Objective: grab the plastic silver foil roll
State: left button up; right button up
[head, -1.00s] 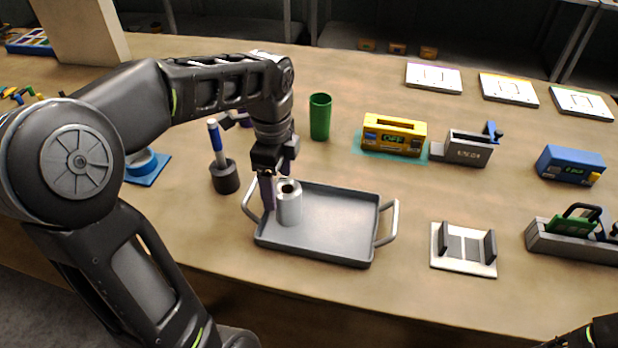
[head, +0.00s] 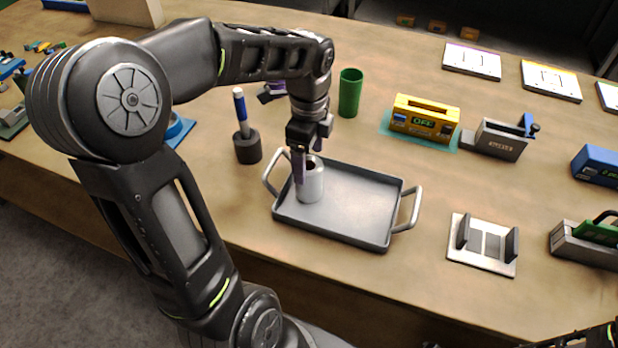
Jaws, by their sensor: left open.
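The silver foil roll (head: 311,183) stands upright in the left part of the grey tray (head: 350,214), its dark centre hole showing at the top. My left gripper (head: 308,165) points down at the roll. It is open, with one finger along the roll's left side and the other at the back right, partly hidden. I cannot tell whether the fingers touch the roll. Of my right arm only a dark part shows at the lower right corner; its gripper is not visible.
A dark holder with a blue-and-white pen (head: 243,126) stands left of the tray, a green cup (head: 350,93) behind it. A yellow device (head: 425,120), a grey box (head: 498,139) and a white-based bracket (head: 482,246) stand to the right. The tray's right part is empty.

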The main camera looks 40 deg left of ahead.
aim_at(309, 172)
pick_arm(q)
jog(key=f, duration=0.3)
jog(key=f+p, duration=0.1)
jog(key=shift+s+d+f, duration=0.15)
jog(key=shift+s+d, duration=0.05)
jog(key=shift+s, duration=0.05)
jog(key=shift+f, duration=0.45)
jog(key=shift+c, duration=0.5)
jog(key=c, duration=1.6)
jog(key=shift+r, duration=0.15)
notch_tip(309, 172, up, 10)
jog(key=shift+b, duration=0.4)
